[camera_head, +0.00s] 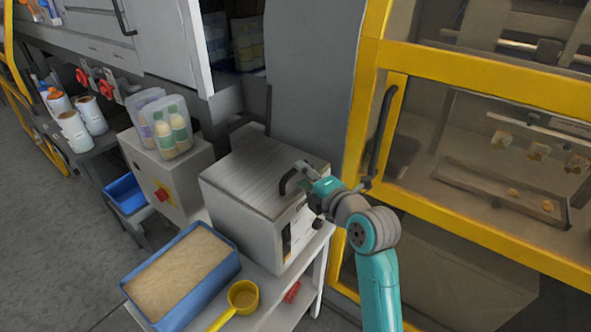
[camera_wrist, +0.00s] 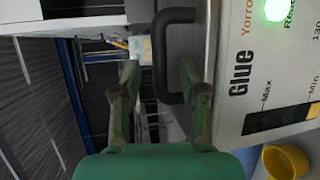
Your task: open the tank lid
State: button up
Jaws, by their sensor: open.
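The glue tank (camera_head: 250,225) is a grey metal box on a white stand. Its ribbed lid (camera_head: 255,170) lies flat and shut on top. A dark bar handle (camera_head: 286,182) stands at the lid's front right edge. My gripper (camera_head: 306,174) is at that handle, reaching in from the right. In the wrist view, the handle (camera_wrist: 158,50) shows between and just ahead of the two open fingers of my gripper (camera_wrist: 161,78). The tank front (camera_wrist: 240,65) with the word "Glue", a level gauge and a green light is at the right. I cannot tell whether the fingers touch the handle.
A blue bin of tan granules (camera_head: 180,272) and a yellow scoop (camera_head: 243,296) are on the stand, left and front of the tank. A yellow machine frame (camera_head: 358,110) with a dark door handle rises close to the right of my gripper. Bottles in clear holders (camera_head: 168,125) stand behind left.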

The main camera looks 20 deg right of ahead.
aim_at(297, 172)
jog(key=shift+x, duration=2.2)
grip_shut()
